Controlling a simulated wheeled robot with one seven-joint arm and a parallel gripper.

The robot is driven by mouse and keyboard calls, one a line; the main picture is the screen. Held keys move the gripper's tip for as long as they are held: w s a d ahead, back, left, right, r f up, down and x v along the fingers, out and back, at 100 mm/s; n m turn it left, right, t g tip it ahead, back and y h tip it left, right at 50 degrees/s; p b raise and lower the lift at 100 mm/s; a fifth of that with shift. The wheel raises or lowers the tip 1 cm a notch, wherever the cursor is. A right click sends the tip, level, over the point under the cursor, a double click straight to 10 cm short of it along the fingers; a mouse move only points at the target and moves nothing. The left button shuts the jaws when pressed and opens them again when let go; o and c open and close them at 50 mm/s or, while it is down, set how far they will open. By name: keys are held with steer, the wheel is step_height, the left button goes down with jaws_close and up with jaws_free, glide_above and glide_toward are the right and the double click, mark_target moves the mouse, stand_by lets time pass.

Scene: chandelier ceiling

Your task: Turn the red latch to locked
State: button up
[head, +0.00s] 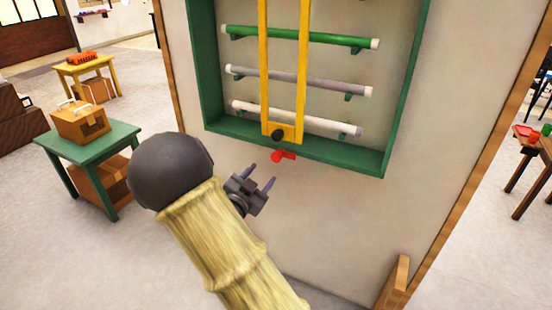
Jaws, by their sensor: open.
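My gripper (262,177) is open and empty. In the picture it is just below and left of the latch, with its fingers pointing up towards it. It looks apart from the latch.
The green frame holds green, grey and white rods (300,36) on the wall panel (340,220). A wooden piece (395,285) juts out at the lower right. A green table (105,138) with a cardboard box (80,121) stands at the left. Wall below the latch is bare.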

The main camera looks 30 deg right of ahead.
mark_target(274, 160)
steer(key=x, duration=1)
steer(key=shift+w+d, duration=0.1)
steer(key=c, duration=1)
